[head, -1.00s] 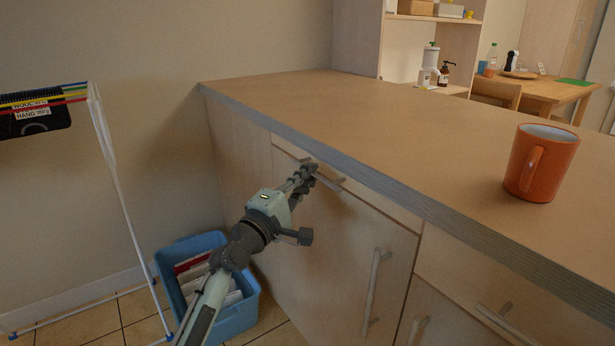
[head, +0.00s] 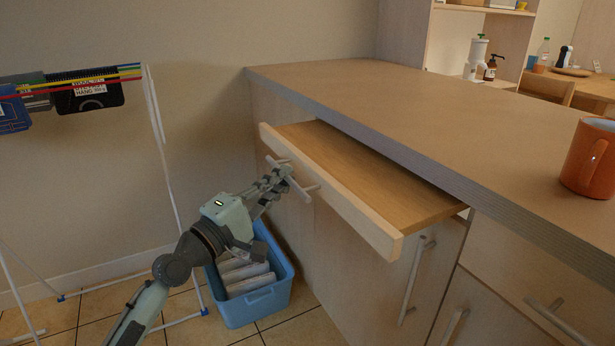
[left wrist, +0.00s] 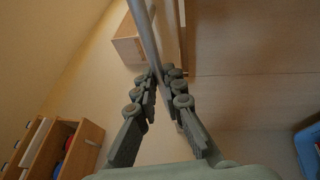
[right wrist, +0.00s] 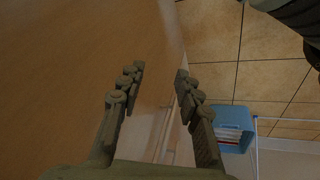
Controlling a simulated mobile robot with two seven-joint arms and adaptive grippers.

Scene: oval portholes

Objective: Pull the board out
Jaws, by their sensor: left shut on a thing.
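The board (head: 370,174) is a flat wooden pull-out with a pale front strip and a bar handle (head: 298,186). It stands partly out from under the counter top. My left gripper (head: 279,176) is shut on the handle near its left end. In the left wrist view the handle bar (left wrist: 148,40) passes between the fingertips of my left gripper (left wrist: 161,78). My right gripper (right wrist: 158,72) shows only in the right wrist view. It is open, its fingers apart with nothing between them.
The counter (head: 400,100) has an orange mug (head: 588,160) near its right side. Below are cabinet doors with bar handles (head: 411,280). A blue bin (head: 262,300) of white items stands on the floor under my left arm. A drying rack (head: 160,140) is at left.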

